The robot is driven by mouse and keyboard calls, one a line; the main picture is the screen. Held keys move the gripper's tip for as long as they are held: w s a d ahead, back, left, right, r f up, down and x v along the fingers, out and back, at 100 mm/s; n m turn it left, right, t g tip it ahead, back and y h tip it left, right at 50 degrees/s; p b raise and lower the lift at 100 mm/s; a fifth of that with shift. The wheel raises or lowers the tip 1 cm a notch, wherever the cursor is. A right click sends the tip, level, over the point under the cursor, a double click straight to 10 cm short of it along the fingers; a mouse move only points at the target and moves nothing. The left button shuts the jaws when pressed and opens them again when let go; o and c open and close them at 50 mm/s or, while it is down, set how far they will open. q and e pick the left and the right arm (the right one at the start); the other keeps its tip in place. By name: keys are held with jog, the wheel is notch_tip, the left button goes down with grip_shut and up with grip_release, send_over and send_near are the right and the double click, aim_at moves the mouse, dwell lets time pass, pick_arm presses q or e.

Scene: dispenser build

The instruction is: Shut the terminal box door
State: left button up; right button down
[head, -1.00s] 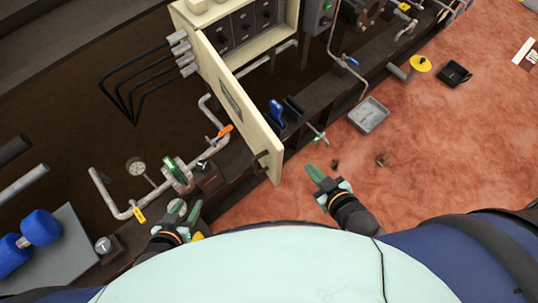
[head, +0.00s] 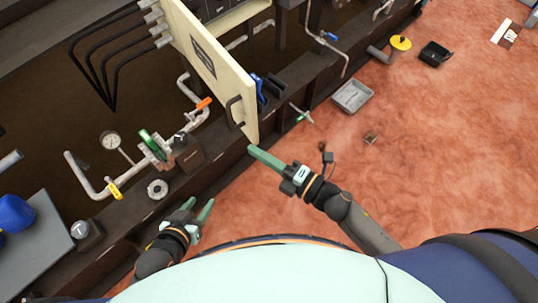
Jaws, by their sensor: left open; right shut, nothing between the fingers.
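The terminal box door (head: 204,62) is a cream panel that stands swung open, edge toward me, with a dark label on its face. A dark handle (head: 234,111) sits near its lower free end. My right gripper (head: 252,151) is shut and empty, its green fingertips close to the door's lower corner; I cannot tell whether they touch. My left gripper (head: 201,206) is open and empty, low and to the left of the door. The terminal box (head: 232,18) shows only in part at the top edge.
Pipes with a gauge (head: 111,141) and an orange-handled valve (head: 203,103) stand left of the door. A grey tray (head: 352,96) and a black bin (head: 435,52) lie on the reddish floor. The floor at right is mostly clear.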

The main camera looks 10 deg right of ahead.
aim_at(254, 132)
jog(key=shift+w+a, duration=0.2)
jog(key=shift+w, duration=1.3)
jog(key=shift+w+a, duration=0.15)
jog(key=shift+w, duration=1.3)
jog(key=shift+d, duration=0.1)
